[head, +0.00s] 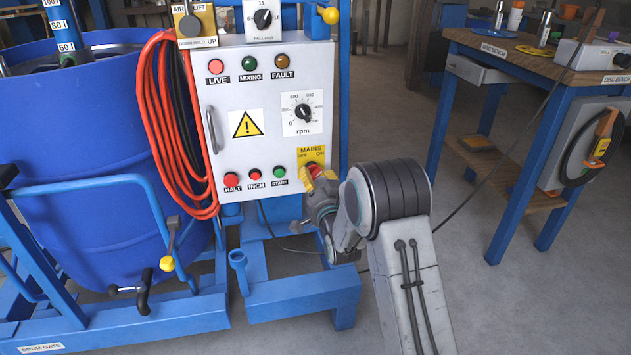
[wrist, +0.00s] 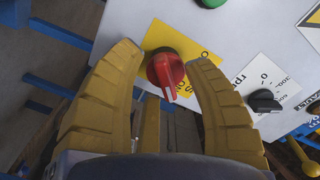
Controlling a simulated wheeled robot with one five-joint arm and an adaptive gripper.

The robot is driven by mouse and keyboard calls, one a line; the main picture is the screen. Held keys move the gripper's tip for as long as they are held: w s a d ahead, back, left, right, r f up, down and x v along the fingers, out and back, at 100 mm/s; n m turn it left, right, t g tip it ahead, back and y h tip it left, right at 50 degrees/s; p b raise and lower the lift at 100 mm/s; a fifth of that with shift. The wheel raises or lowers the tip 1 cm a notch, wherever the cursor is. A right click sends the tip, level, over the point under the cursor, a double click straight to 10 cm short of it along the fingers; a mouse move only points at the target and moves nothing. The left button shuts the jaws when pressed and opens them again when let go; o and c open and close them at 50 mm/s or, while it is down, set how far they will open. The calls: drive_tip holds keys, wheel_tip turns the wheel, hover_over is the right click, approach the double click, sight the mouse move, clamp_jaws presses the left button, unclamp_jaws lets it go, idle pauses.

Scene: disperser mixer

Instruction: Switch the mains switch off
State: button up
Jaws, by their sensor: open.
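The mains switch is a red rotary knob (wrist: 165,72) on a yellow plate (wrist: 190,52). In the wrist view its grip bar, with a white line, points down toward the plate's lower edge, by partly hidden lettering. In the head view the plate (head: 312,155) reads MAINS, OFF and ON, at the panel's lower right; the red knob (head: 316,171) is partly covered by my gripper. My gripper (wrist: 163,58) is open, with one yellow finger either side of the knob and gaps between. In the head view my gripper (head: 322,183) is at the switch.
The grey panel (head: 222,130) also carries an rpm dial (head: 303,112), a red HALT button (head: 231,180), a green START button (head: 279,171) and a lit-looking red LIVE lamp (head: 215,67). Orange hose (head: 160,110) hangs left. A workbench (head: 560,90) stands right, with open floor between.

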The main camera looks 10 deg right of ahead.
drive_tip(key=shift+w, duration=0.15)
drive_tip(key=shift+o, duration=0.2)
clamp_jaws()
idle(0.3)
